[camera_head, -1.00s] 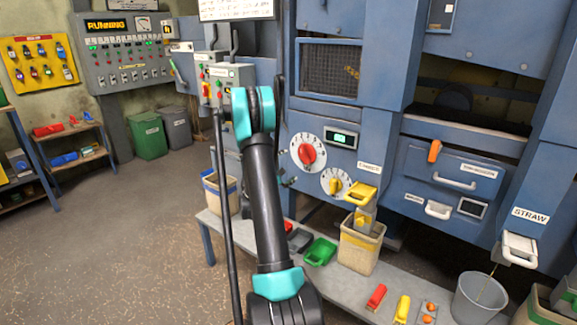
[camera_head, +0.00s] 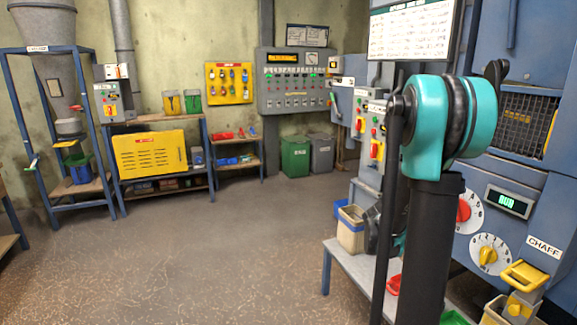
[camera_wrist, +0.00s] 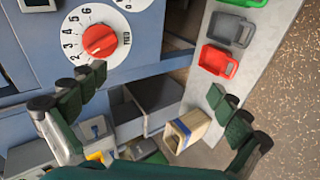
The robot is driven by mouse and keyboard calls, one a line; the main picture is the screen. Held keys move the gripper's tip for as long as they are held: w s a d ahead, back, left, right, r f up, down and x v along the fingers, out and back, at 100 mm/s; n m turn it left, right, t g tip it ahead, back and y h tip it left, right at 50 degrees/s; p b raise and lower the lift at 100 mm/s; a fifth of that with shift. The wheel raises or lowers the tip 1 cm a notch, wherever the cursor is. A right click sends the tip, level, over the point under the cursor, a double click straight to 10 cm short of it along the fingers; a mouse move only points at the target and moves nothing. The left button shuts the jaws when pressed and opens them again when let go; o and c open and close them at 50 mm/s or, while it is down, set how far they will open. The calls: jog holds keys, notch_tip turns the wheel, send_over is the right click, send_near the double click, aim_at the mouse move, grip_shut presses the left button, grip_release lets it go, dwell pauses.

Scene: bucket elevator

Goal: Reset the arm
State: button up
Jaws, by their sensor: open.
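My gripper (camera_wrist: 158,108) is open in the wrist view, its dark green fingers spread apart with nothing held between them. My black and teal arm stands bent in the right half of the head view, in front of the machine (camera_head: 545,80). In the head view the gripper is largely hidden behind the arm.
A low grey bench (camera_head: 343,262) runs along the machine, with a cream bin (camera_head: 351,230) on it. The wrist view shows a red scoop (camera_wrist: 217,62) and a grey scoop (camera_wrist: 229,30). A yellow cabinet (camera_head: 150,153) stands at the back left. The middle floor is clear.

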jog(key=s+a+f+m+y, duration=0.2)
jog(key=s+a+y, duration=0.3)
jog(key=s+a, duration=0.6)
jog(key=s+a+f+m+g+y, duration=0.1)
jog(key=s+a+f+y, duration=0.3)
jog(key=s+a, duration=0.7)
jog(key=shift+s+a+f+m+y, duration=0.25)
jog(key=shift+s+a+m+y, duration=0.15)
jog(key=shift+a, duration=0.85)
